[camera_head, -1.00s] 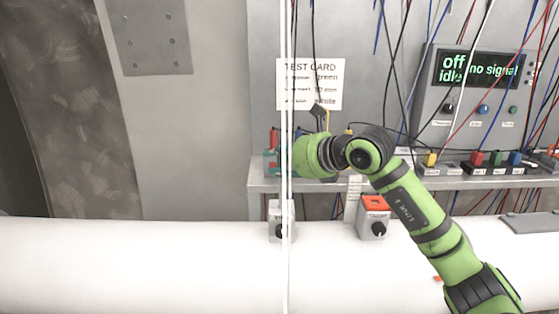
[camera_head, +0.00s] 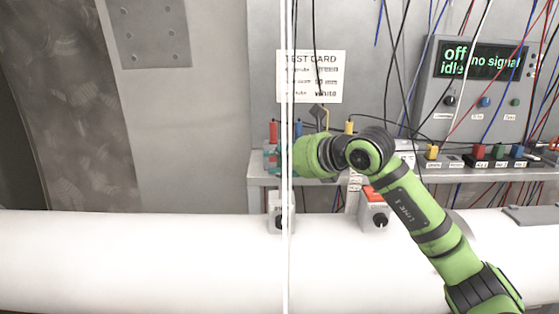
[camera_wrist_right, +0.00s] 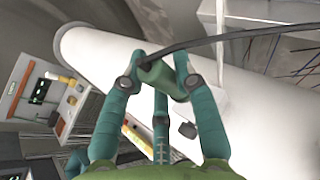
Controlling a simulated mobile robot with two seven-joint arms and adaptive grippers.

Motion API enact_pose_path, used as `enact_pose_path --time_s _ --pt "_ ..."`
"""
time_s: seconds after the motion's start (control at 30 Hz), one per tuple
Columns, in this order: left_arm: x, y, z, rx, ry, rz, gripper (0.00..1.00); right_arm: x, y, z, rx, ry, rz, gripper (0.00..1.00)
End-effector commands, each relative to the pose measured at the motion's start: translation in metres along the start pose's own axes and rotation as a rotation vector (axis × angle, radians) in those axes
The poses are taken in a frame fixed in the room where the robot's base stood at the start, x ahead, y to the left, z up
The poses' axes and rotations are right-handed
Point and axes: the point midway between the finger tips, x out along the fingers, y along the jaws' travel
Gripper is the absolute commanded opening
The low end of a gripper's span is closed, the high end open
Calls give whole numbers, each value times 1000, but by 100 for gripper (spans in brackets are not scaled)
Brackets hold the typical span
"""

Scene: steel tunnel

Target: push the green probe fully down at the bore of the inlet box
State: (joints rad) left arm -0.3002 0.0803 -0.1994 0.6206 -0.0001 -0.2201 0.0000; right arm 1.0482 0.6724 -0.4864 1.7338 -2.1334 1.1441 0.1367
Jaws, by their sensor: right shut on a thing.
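My right gripper (camera_head: 273,158) is shut on the green probe (camera_wrist_right: 163,78), a short dull-green cylinder with a black cable running off it. In the right wrist view the teal fingers (camera_wrist_right: 158,70) grip it from both sides, above the white pipe. In the head view the wrist hides most of the probe. Two small grey boxes with black knobs sit on the pipe: one (camera_head: 276,213) below my gripper, partly behind a white cable, and one with an orange top (camera_head: 374,214) further right. Their labels are too small to read, and I see no bore clearly. My left gripper is out of view.
Red (camera_head: 273,131), blue (camera_head: 298,130) and yellow (camera_head: 349,128) pieces stand at the shelf behind my right wrist. A console (camera_head: 480,85) reads "off idle" and "no signal". Many loose cables hang at the right. The pipe's left part (camera_head: 120,255) is clear.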

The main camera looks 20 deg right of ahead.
Motion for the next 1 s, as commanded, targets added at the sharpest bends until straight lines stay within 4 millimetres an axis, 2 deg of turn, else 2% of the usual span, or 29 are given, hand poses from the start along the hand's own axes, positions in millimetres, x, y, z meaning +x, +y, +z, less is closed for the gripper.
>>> enact_pose_path --time_s 1.0 --pt "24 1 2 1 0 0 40 10 0 -25 0 -1 0 0"
